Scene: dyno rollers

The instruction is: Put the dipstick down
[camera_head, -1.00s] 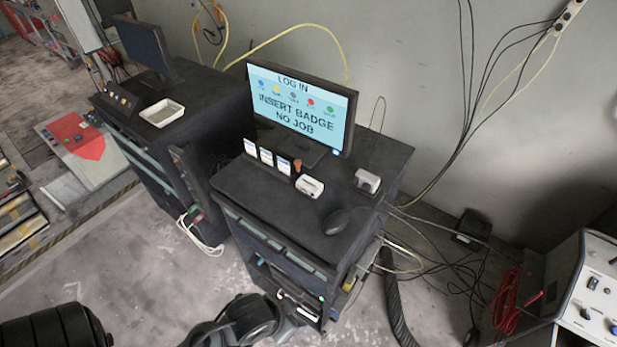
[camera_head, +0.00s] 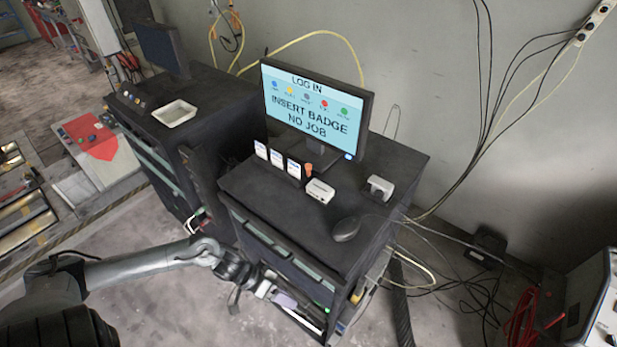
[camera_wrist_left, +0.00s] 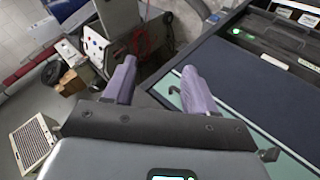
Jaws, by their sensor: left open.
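I cannot make out a dipstick in either view. My left gripper (camera_head: 284,300) is low in front of the dark cart (camera_head: 262,243), beside its lower open shelf. In the left wrist view the left gripper (camera_wrist_left: 160,78) has its two purple-grey fingers apart, with nothing visible between them. A cart with a dark top and a pale green edge (camera_wrist_left: 262,120) lies to the right of the fingers there. My right gripper is not in view.
The cart top carries a monitor (camera_head: 315,112), badge cards (camera_head: 277,160), a small white device (camera_head: 320,191) and a mouse (camera_head: 346,229). A second cart with a white tray (camera_head: 174,113) stands left. Cables (camera_head: 470,250) trail on the right floor.

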